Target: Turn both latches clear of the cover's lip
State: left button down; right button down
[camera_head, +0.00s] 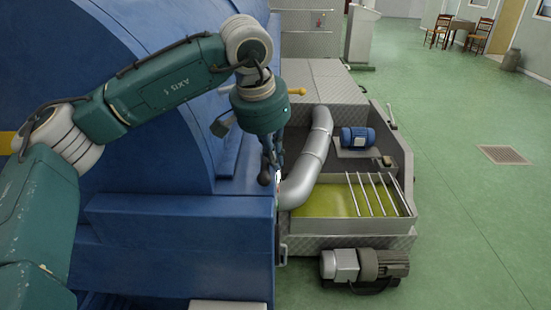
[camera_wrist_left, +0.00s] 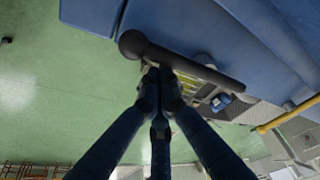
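A dark bar with a round knob (camera_wrist_left: 132,44), which looks like a latch lever, crosses the left wrist view against the blue machine. In the head view a small dark knob (camera_head: 264,178) shows at the blue machine's right edge. My left gripper (camera_wrist_left: 160,76) has its fingertips drawn close together just at the bar, near the knob; whether they touch it I cannot tell. In the head view the left gripper (camera_head: 274,168) points down beside the blue cover (camera_head: 150,110). I cannot make out a second latch or the cover's lip. My right gripper is in neither view.
A silver curved pipe (camera_head: 308,160) stands close right of the gripper. A yellow rod (camera_head: 296,91) sticks out behind. Green floor is free at right.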

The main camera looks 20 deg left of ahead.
pick_arm(q)
jog(key=v, duration=1.1)
jog(key=shift+r, duration=0.45)
